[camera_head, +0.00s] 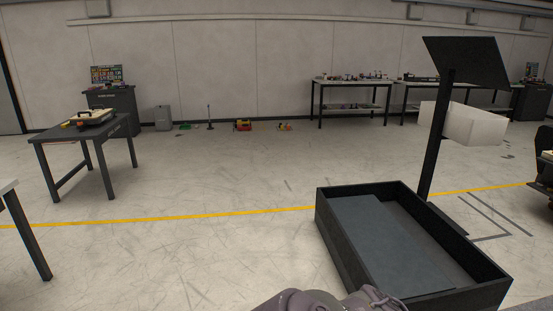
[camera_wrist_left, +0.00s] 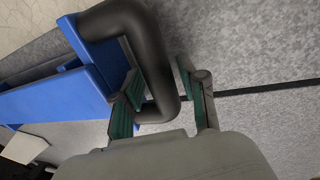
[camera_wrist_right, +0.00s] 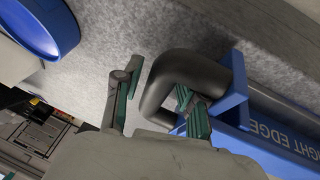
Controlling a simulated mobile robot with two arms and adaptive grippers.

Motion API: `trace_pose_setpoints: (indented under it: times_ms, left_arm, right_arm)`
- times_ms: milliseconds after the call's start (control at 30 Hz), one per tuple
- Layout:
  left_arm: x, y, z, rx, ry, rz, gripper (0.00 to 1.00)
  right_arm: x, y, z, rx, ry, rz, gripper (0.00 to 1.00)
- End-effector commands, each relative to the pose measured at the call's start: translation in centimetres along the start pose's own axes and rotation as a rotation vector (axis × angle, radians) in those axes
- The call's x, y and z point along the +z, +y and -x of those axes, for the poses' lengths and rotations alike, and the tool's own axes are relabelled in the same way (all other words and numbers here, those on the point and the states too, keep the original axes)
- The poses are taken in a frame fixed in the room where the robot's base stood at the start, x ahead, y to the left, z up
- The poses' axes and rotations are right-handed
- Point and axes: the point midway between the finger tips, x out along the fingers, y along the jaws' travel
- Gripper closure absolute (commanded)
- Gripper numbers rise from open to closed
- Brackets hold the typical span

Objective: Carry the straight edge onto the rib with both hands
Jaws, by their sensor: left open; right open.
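The blue straight edge (camera_wrist_left: 60,100) shows in the left wrist view with a black bar handle (camera_wrist_left: 150,45). My left gripper (camera_wrist_left: 160,90) is open, its green-padded fingers on either side of this handle. In the right wrist view the blue straight edge (camera_wrist_right: 228,125) carries white lettering that reads "GHT EDGE". Its other black handle (camera_wrist_right: 195,68) lies between the open fingers of my right gripper (camera_wrist_right: 158,88). I cannot tell whether the pads touch the handles. Neither gripper nor the straight edge shows in the head view, and I cannot make out the rib.
Speckled grey surface (camera_wrist_left: 265,60) lies beside the straight edge, crossed by a black line. A blue round object (camera_wrist_right: 58,22) is near my right gripper. In the head view a dark open bin (camera_head: 335,230) stands front right, a table (camera_head: 70,131) at left. The middle floor is clear.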

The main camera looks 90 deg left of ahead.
Motion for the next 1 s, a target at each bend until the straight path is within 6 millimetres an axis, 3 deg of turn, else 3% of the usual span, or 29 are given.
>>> trace_pose_setpoints:
  times_ms: [333, 500, 1000]
  left_arm:
    - [0.05, -0.06, -0.05, -0.001, -0.001, 0.0, 0.48]
    - [0.05, 0.02, -0.05, 0.001, -0.001, 0.0, 0.2]
    - [0.01, 0.63, 0.07, 0.013, 0.001, -0.005, 0.2]
  right_arm:
    - [0.12, -0.23, -0.05, -0.005, -0.003, 0.001, 0.52]
    - [0.15, -0.3, -0.06, -0.006, -0.004, 0.001, 0.52]
    - [0.16, -0.52, -0.06, -0.011, -0.004, 0.001, 0.52]
